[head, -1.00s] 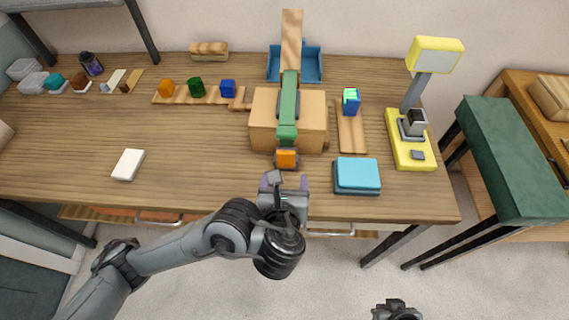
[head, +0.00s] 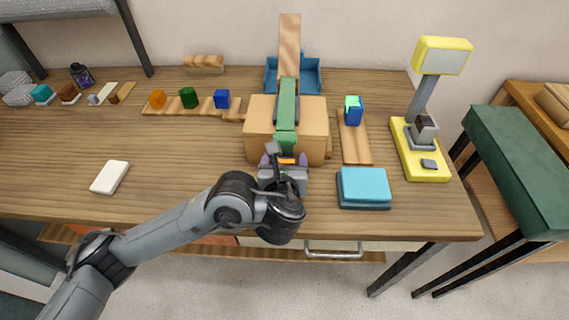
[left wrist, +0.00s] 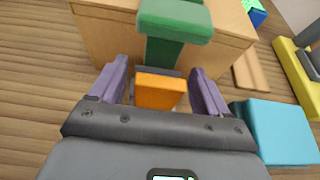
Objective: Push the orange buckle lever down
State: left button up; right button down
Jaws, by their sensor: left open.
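The orange buckle lever (left wrist: 160,92) shows between my left gripper's fingers in the left wrist view, at the front of the wooden box (left wrist: 105,28), below the end of the green strap (left wrist: 172,22). In the head view only a sliver of the orange lever (head: 287,161) shows, behind my gripper. My left gripper (head: 286,160) is open, with its purple fingers on either side of the lever; it also shows in the left wrist view (left wrist: 164,92). I cannot tell whether the fingers touch the lever. My right gripper is not in view.
A yellow lamp (head: 426,165) is farther right. A white block (head: 110,177) lies on the left. The wooden table (head: 190,150) is clear between that block and the box.

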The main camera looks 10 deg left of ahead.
pick_arm(q)
jog(key=shift+w+a+f, duration=0.1)
jog(key=shift+w+f, duration=0.15)
jog(key=shift+w, duration=0.4)
jog(key=c, duration=1)
jog(key=shift+o, duration=0.2)
jog(key=shift+s+f+b, duration=0.1)
jog(key=shift+f+b, duration=0.05)
jog(key=shift+b, duration=0.85)
jog(key=s+t+b, duration=0.1)
jog(key=t+b, duration=0.1)
jog(key=b, duration=0.6)
jog(key=s+t+b, duration=0.1)
jog(key=t+b, duration=0.1)
jog(key=b, duration=0.6)
jog(key=s+t+y+b, duration=0.1)
jog(key=t+b, duration=0.1)
jog(key=b, duration=0.6)
jog(key=shift+d+f+t, duration=0.1)
jog(key=shift+d+t, duration=0.15)
jog(key=shift+t, duration=0.15)
jog(key=shift+r+b, duration=0.2)
jog(key=shift+b, duration=0.7)
jog(key=o, duration=1)
jog(key=shift+c, duration=0.2)
